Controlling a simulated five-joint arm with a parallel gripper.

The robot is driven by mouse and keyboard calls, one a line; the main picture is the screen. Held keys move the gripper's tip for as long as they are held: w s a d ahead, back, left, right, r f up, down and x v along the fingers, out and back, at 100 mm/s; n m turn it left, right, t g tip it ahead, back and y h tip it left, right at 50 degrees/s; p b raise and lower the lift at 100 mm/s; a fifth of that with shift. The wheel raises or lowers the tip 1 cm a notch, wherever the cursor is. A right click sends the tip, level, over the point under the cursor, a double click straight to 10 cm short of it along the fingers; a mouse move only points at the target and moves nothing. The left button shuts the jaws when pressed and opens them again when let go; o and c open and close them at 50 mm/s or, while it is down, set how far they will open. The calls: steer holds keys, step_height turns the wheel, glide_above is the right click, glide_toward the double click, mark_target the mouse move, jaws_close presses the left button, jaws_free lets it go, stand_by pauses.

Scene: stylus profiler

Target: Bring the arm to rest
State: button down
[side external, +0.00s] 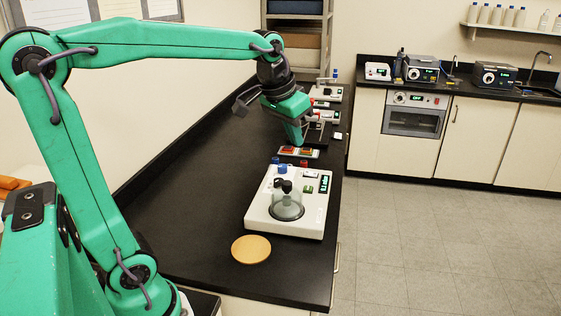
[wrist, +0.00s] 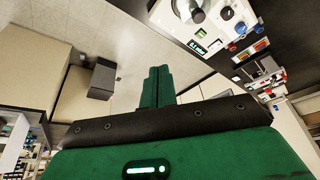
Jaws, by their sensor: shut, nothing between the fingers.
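My gripper (side external: 295,137) is held above the black bench in the side view, its fingers pointing down. It hangs just beyond the white instrument with the glass dome and near a small tray of orange and red pieces. In the wrist view my gripper's green fingers (wrist: 156,75) lie together, shut with nothing between them. The white instrument (side external: 258,215) stands on the bench with a clear dome (side external: 287,205) over its middle and a lit green display. Part of this instrument (wrist: 185,30) also shows at the top of the wrist view.
The black bench (side external: 190,235) runs along the wall. A round wooden disc (side external: 251,249) lies at the near side of the instrument. The small tray (side external: 298,152) sits behind it. More devices stand farther back under a shelf unit (side external: 297,40). Floor (side external: 420,240) is clear to the right.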

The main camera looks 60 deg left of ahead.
steer(key=s+d+f, duration=0.2)
steer(key=s+f, duration=0.1)
steer(key=s, duration=0.4)
steer(key=s+d+f+m+t, duration=0.1)
steer(key=s+d+f, duration=0.2)
steer(key=s, duration=0.5)
steer(key=shift+s+f+h, duration=0.25)
steer(key=shift+f+h, duration=0.05)
